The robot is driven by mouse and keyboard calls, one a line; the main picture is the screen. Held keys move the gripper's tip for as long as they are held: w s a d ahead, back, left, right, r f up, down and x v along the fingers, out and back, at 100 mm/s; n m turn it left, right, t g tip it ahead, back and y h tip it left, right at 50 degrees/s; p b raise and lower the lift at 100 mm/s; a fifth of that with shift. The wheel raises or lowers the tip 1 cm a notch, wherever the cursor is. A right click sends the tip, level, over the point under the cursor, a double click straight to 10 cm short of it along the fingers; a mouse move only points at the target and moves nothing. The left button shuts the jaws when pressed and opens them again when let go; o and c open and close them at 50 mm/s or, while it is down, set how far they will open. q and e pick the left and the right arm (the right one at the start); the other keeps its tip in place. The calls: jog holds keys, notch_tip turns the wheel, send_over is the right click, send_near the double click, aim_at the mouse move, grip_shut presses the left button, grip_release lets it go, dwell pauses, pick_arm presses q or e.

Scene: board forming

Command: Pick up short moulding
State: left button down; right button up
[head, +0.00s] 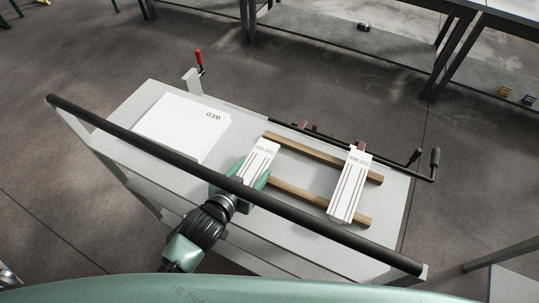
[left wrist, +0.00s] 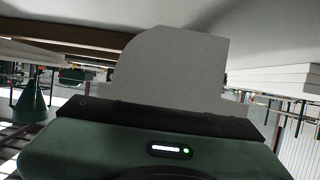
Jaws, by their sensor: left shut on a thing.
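A short white moulding (head: 259,160) with dark lines and printed lettering lies across the left part of two wooden bars. My left gripper (head: 245,182) is shut on its near end, partly hidden by the black rail. A second, longer-looking white lined piece (head: 349,186) with lettering lies across the right part of the bars, apart from my gripper. In the left wrist view a pale grey plate with a cut corner (left wrist: 172,68) stands at the front of my gripper; I cannot tell if it is a finger or the held piece. My right gripper is not in view.
The wooden bars (head: 301,175) lie on a grey cart top (head: 392,203). A stack of white boards (head: 180,127) lies to the left. A black rail (head: 330,234) crosses above the near side. A red-handled clamp (head: 200,62) and a crank handle (head: 434,160) are at the edges.

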pick_arm(q)
jog(key=s+a+p, duration=0.5)
jog(key=s+a, duration=0.8)
jog(key=a, duration=0.4)
jog(key=shift+s+a, duration=0.15)
jog(key=c, duration=1.1)
grip_release()
grip_shut()
